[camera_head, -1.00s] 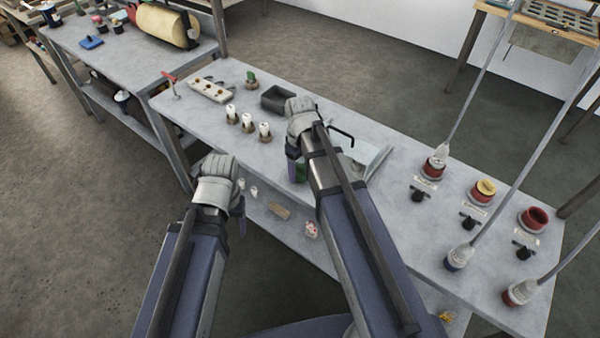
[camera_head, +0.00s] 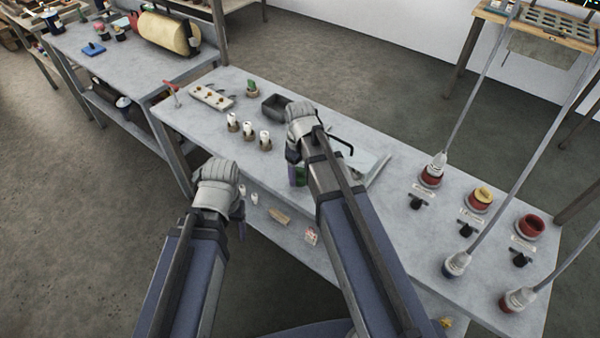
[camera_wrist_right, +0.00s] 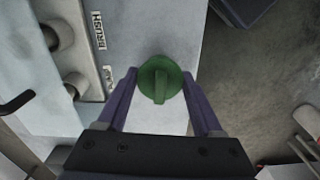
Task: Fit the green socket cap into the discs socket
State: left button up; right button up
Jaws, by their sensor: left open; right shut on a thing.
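The green socket cap (camera_wrist_right: 160,80) is a round disc with a raised grip bar, held between the fingertips of my right gripper (camera_wrist_right: 160,92). In the head view my right gripper (camera_head: 296,174) is over the front edge of the bench, and a bit of green shows below the hand. Three red sockets stand at the bench's right: one with a cable plug in it (camera_head: 431,178), one with a yellow cap (camera_head: 480,198), and an uncovered one (camera_head: 530,227). Their labels are too small to read, so I cannot tell which is discs. My left gripper (camera_head: 238,214) is open in front of the bench.
The grey bench (camera_head: 400,235) has free surface between my right arm and the sockets. Black knobs and hanging cables with plugs (camera_head: 457,264) stand near the sockets. A dark tray (camera_head: 287,105), white cylinders (camera_head: 248,130) and a green-topped item (camera_head: 252,88) are further left.

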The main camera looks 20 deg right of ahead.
aim_at(300, 169)
notch_tip(300, 169, up, 8)
jog(key=p, duration=0.7)
jog(key=shift+r, duration=0.15)
pick_arm(q)
notch_tip(300, 169, up, 8)
jog(key=shift+r, duration=0.1)
jog(key=shift+c, duration=0.2)
